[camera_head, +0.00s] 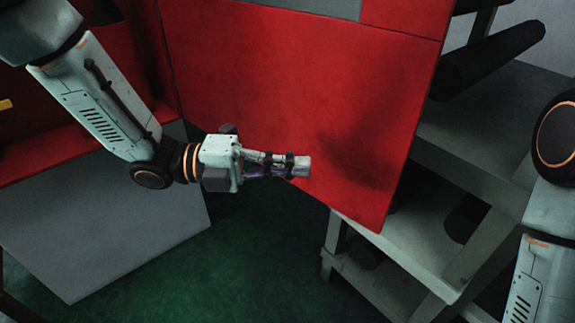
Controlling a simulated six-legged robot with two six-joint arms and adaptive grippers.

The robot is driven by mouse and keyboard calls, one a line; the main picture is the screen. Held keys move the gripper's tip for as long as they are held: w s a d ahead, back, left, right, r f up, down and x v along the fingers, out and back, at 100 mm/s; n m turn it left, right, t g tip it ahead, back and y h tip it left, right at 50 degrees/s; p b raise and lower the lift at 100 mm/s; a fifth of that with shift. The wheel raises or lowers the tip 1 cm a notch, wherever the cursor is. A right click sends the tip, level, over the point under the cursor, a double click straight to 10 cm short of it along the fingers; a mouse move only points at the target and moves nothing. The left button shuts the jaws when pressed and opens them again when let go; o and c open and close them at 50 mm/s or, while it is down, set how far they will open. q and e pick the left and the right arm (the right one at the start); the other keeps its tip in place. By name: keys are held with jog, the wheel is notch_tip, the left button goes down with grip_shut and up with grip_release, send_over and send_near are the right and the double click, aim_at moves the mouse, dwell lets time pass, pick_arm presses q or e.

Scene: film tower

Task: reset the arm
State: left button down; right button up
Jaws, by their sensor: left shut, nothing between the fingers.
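My left arm (105,110) comes in from the upper left and reaches to the middle of the view. Its gripper (300,166) is shut, with nothing between the fingers, and points to the right. It shows in front of the lower part of a large red panel (300,80); I cannot tell whether it touches the panel. Part of my right arm (540,265) shows at the right edge. My right gripper is out of view.
A grey shelf rack (480,125) with dark rolls (490,58) stands at the right behind the red panel. A grey panel (100,220) is at the lower left. Green floor (240,270) shows bare below the gripper.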

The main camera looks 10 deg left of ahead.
pick_arm(q)
jog(key=shift+w+a+f, duration=0.1)
jog(key=shift+w+a, duration=0.05)
jog(key=w+a+f+n+t+y, duration=0.3)
jog(key=w+f+n+t+y, duration=0.25)
jog(key=n, duration=0.85)
jog(key=s+a+f+n+y+b, duration=0.25)
jog(key=f+n+y, duration=0.25)
jog(key=f+n, duration=0.65)
jog(key=s+a+f+n+g+y+b, duration=0.2)
jog(key=s+f+n+g, duration=0.1)
jog(key=s+f, duration=0.5)
jog(key=s+a+f+n+g+y+b, duration=0.2)
jog(key=s+a+f+n+y, duration=0.1)
jog(key=s+f, duration=0.5)
jog(key=s+a+f+n+g+y+b, duration=0.2)
jog(key=s+a+f+n+g+b, duration=0.1)
jog(key=s+f, duration=0.6)
jog(key=s, duration=0.3)
jog(key=shift+a+g, duration=0.25)
jog(key=shift+g, duration=0.1)
